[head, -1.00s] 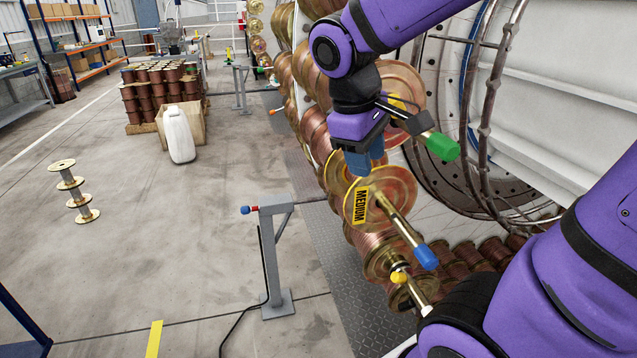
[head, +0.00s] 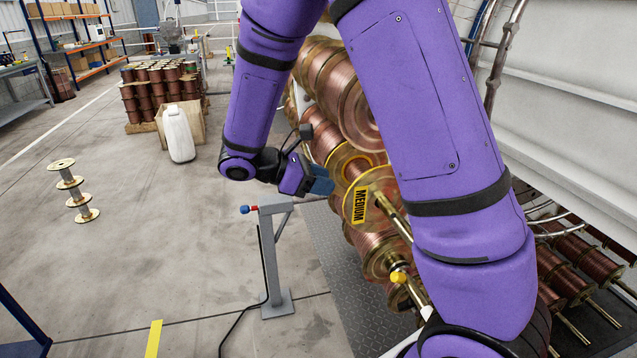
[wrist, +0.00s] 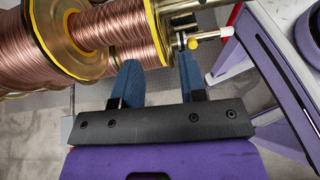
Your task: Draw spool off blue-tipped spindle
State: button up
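The spool with a yellow MEDIUM label (head: 361,203) sits on a brass spindle (head: 396,217). The spindle's tip is hidden behind my arm, so I cannot see its blue end. My gripper (head: 322,182) is at the left side of the spool stack, beside the labelled spool. In the wrist view my gripper (wrist: 158,63) is open, its two blue fingers apart with nothing visibly held. Copper-wound spools with yellow-edged flanges (wrist: 62,28) lie ahead and to the upper left. I cannot tell which of these is the labelled one.
A yellow-tipped spindle (head: 399,277) is below the labelled spool; its yellow tip also shows in the wrist view (wrist: 192,43). A grey post stand (head: 270,255) stands left of the stack. Open floor (head: 150,255) lies farther left. My arm covers much of the right side.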

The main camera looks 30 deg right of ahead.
aim_at(350, 189)
jog(key=shift+n, duration=0.3)
jog(key=x, duration=1)
jog(key=shift+w+d+f, duration=0.3)
jog(key=shift+d+f, duration=0.05)
jog(key=shift+h, duration=0.3)
grip_shut()
jog(key=shift+r, duration=0.1)
dwell(0.5)
